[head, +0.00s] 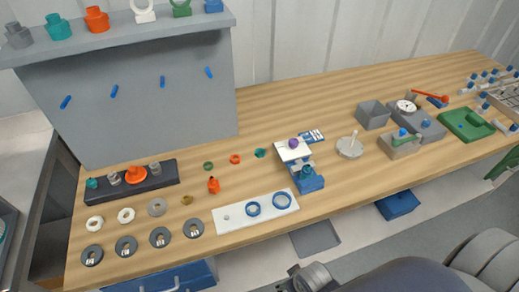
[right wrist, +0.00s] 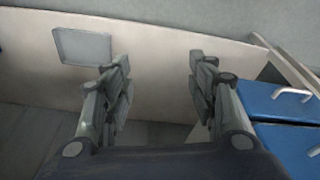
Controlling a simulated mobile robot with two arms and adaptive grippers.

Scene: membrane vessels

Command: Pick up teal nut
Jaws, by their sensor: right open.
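A small teal nut (head: 260,153) lies on the wooden table, near the middle, to the right of a small orange part (head: 235,159). My right gripper (right wrist: 160,85) is open and empty in the right wrist view. It faces a pale panel and the floor, with no nut between its fingers. In the head view, grey parts of my own body show at the bottom edge, below the table's front edge and well apart from the nut. My left gripper is not in view.
A blue fixture (head: 308,182) stands right of the nut, and a white plate (head: 228,226) with blue rings lies in front. A dark tray (head: 160,184) and several grey rings are at left. A grey panel (head: 140,110) stands behind. Blue drawers (right wrist: 285,95) show in the wrist view.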

